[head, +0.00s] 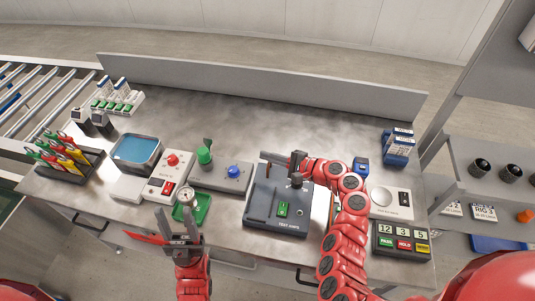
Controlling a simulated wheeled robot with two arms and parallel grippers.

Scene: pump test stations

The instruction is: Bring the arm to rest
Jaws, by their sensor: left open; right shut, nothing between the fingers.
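My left gripper (174,211) is open at the bench's front edge, with its fingers pointing away from me. A small round gauge (185,197) by the green tray (204,208) is close to its right fingertip; I cannot tell whether they touch. My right arm (344,230) reaches up over the right half of the bench and bends left. My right gripper (266,157) is shut and empty, pointing left above the back of the dark test unit (265,215). The wrist and fingers hide part of the bench behind that unit.
The steel bench (290,120) is clear toward its back wall. A red-button box (170,175), a green-and-blue-knob station (225,175), a blue basin (136,153) and a tool rack (62,160) stand left. A white dial box (390,203) and a PASS/HOLD panel (403,241) stand right.

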